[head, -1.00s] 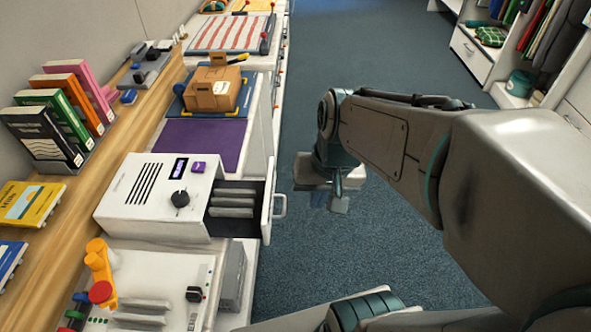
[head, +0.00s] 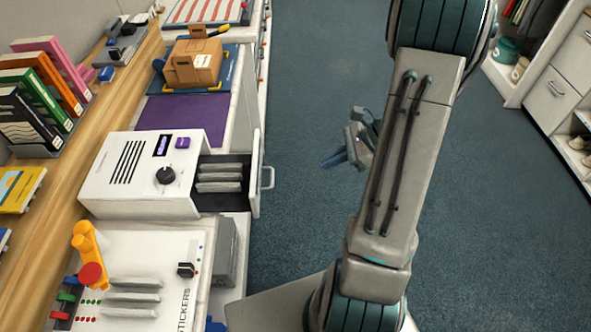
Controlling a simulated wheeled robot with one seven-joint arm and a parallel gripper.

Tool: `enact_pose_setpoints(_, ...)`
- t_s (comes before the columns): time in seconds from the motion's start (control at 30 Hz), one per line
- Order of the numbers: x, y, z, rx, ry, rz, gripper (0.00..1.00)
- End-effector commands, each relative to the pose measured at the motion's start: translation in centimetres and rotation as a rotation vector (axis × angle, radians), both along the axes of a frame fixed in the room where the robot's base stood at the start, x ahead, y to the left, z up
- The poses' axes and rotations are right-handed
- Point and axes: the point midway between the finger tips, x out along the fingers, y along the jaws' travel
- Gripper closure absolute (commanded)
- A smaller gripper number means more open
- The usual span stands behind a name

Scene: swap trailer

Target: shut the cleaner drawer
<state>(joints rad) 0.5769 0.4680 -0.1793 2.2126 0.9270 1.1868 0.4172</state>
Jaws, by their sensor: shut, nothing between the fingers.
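The cleaner (head: 124,176) is a white box with a black knob, a small display and a purple button, on the counter at the left. Its drawer (head: 255,185) stands open to the right, over the aisle, with grey slotted pieces inside and a handle on its front. My gripper (head: 334,160) is to the right of the drawer front, above the floor, apart from the handle and partly behind my arm. Its fingers look closed and hold nothing.
A sticker machine (head: 190,285) with orange and red parts stands in front of the cleaner. A purple mat (head: 190,115) and a cardboard box (head: 194,66) lie beyond it. Bare blue carpet (head: 300,90) fills the aisle. Shelves (head: 560,80) stand at the right.

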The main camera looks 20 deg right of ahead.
Motion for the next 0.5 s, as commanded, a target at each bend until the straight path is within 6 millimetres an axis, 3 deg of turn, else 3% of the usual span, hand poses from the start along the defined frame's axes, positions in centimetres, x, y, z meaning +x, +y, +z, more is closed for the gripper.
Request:
enact_pose_setpoints(0.17, 0.4, 1.7, -1.4, 0.005, 0.004, 0.001, 1.00)
enact_pose_setpoints(0.5, 2.0, 7.0, -6.1, 0.004, 0.005, 0.003, 1.00)
